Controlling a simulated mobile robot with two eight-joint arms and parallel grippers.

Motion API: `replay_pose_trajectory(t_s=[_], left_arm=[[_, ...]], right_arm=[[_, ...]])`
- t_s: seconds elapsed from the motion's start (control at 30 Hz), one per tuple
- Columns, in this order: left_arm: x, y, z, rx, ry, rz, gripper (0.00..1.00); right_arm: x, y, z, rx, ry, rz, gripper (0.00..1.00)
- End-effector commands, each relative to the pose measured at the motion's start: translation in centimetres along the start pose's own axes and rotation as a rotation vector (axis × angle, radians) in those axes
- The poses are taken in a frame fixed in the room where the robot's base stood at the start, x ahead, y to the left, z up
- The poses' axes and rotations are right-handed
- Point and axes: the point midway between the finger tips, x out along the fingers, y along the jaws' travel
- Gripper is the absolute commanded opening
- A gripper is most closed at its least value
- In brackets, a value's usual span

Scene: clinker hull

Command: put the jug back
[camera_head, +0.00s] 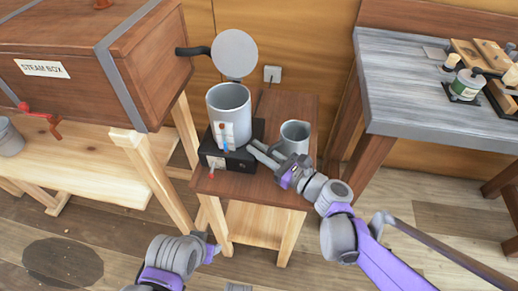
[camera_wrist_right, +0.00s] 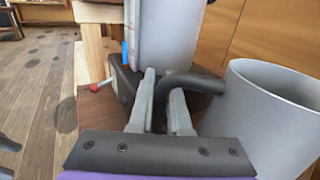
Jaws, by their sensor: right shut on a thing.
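The grey jug (camera_head: 296,133) is upright at the right of the small wooden table; in the wrist view its grey body (camera_wrist_right: 270,115) is at the right. My right gripper (camera_head: 259,152) reaches in from the right, in front of the jug. In the wrist view its fingers (camera_wrist_right: 165,85) are closed about the jug's dark curved handle (camera_wrist_right: 198,80). I cannot tell whether the jug's base touches the table. My left gripper (camera_head: 212,250) is low, in front of the table; its fingers are too unclear to judge.
A tall grey pot (camera_head: 229,105) stands on a black heater base (camera_head: 225,152) just left of the right gripper, its round lid (camera_head: 234,53) raised. The wooden steam box (camera_head: 100,60) is at left. A grey workbench (camera_head: 420,85) with tools and a bottle is at right.

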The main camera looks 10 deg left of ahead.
Motion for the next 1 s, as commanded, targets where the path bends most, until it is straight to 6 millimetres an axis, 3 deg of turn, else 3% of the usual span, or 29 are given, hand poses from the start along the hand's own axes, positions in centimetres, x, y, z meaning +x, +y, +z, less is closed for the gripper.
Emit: replay_pose_trajectory(t_s=[0.13, 0.17, 0.33, 0.83, 1.0], left_arm=[[0.3, 0.0, 0.1, 0.0, -0.001, 0.0, 0.5], [0.3, 0.0, 0.1, 0.0, -0.001, 0.0, 0.5], [0.2, 0.0, 0.1, 0.0, -0.001, 0.0, 0.5], [-0.2, 0.0, -0.1, 0.0, 0.001, 0.0, 0.5], [-0.6, 0.0, -0.1, 0.0, 0.002, 0.0, 0.5]], right_arm=[[0.0, 0.0, -0.4, 0.0, 0.0, 0.0, 0.0], [0.0, 0.0, -0.4, 0.0, 0.0, 0.0, 0.17], [0.0, 0.0, -0.3, 0.0, 0.0, 0.001, 0.46], [0.0, 0.2, 0.3, 0.001, -0.002, 0.006, 0.46], [-2.8, 0.1, 0.2, 0.001, -0.001, -0.001, 0.46]])
